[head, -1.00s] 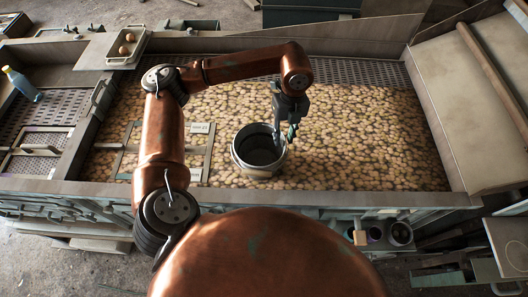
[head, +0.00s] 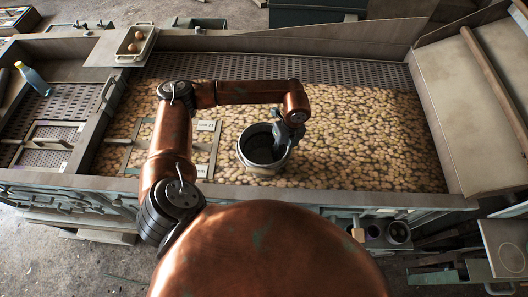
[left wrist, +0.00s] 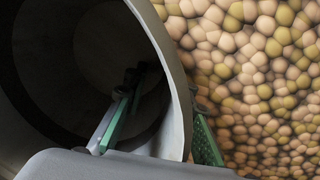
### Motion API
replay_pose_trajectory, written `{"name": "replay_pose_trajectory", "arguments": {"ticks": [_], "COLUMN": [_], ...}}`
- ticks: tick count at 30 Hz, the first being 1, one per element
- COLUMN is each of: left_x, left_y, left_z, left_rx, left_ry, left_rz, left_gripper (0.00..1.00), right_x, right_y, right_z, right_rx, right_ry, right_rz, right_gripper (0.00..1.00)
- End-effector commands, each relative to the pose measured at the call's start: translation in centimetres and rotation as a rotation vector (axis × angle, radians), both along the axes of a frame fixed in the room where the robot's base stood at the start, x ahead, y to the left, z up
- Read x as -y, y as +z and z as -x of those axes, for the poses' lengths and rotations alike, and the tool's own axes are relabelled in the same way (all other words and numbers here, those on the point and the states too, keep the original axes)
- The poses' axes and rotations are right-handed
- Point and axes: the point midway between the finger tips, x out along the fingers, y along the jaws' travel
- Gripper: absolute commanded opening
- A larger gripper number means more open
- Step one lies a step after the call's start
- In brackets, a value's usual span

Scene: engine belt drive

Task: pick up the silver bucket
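The silver bucket (head: 246,158) stands upright on the bed of round, tan, potato-like produce (head: 350,140), near the middle of the head view. My left gripper (head: 283,135) reaches down to the right side of its rim. In the left wrist view the bucket (left wrist: 40,90) fills the left half, its inside dark. The left gripper (left wrist: 166,95) is open astride the bucket wall: one green-edged finger is inside, the other outside. A gap shows between the inner finger and the wall. The outer finger is partly hidden by the rim. My right gripper is not in view.
A small tray with eggs (head: 120,59) sits on the ledge at the back left. Framed panels (head: 200,160) lie left of the bucket. The bed right of the bucket is free of other objects.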

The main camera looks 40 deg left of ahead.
Motion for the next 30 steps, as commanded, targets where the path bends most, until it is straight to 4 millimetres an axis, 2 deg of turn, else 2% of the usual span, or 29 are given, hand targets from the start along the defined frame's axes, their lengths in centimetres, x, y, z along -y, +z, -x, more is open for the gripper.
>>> {"name": "replay_pose_trajectory", "arguments": {"ticks": [4, 15, 30], "left_x": [0.02, 0.03, 0.04], "left_y": [-0.03, 0.01, 0.08], "left_z": [-0.01, -0.01, -0.04], "left_rx": [0.0, 0.0, 0.001], "left_ry": [0.0, -0.001, -0.001], "left_rz": [0.0, 0.0, 0.001], "left_gripper": [0.24, 0.0, 0.0], "right_x": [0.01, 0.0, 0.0], "right_y": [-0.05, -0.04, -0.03], "right_z": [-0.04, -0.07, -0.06], "right_rx": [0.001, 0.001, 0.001], "right_ry": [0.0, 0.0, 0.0], "right_rz": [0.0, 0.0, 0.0], "right_gripper": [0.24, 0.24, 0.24]}}
